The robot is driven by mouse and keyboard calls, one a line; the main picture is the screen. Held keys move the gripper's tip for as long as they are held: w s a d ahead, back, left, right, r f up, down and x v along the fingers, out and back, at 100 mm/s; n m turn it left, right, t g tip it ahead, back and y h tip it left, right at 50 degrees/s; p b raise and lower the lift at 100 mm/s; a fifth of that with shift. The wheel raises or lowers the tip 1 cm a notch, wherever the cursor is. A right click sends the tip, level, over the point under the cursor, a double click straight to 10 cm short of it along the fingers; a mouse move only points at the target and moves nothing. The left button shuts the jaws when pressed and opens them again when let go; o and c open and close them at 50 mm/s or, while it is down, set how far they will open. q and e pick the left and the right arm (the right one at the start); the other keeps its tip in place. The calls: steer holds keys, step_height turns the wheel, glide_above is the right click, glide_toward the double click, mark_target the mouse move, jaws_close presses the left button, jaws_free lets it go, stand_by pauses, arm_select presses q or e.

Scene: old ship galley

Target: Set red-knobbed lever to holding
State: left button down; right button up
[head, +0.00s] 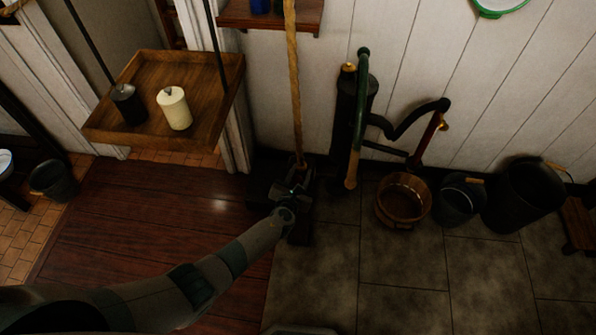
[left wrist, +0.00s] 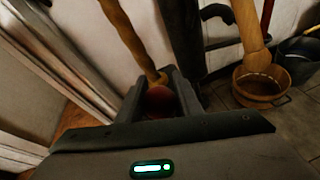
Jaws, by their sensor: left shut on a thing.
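The red knob (left wrist: 160,101) of the lever shows in the left wrist view, between the two fingers of my left gripper (left wrist: 160,95). The fingers are shut on it. In the head view my left gripper (head: 292,188) is low at the foot of the white wall, and it hides the knob there. The lever's shaft and any position marks are hidden, so I cannot tell which setting it is in. My right gripper is in neither view.
A thick rope (head: 295,80) comes down close behind my left gripper. A hanging wooden tray (head: 150,142) with a cream candle (head: 174,108) and a dark canister (head: 128,103) is at left. A hand pump (head: 350,120), wooden bucket (head: 403,222) and dark buckets (head: 525,197) stand right.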

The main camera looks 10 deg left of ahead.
arm_select(q)
steer(key=shift+d, duration=0.1)
steer(key=c, duration=1.3)
jaws_free()
steer(key=shift+s, duration=0.15)
steer(key=shift+s+r, duration=0.1)
steer(key=shift+s, duration=0.1)
steer(key=shift+p+v, duration=1.85)
steer(key=shift+v, duration=6.5)
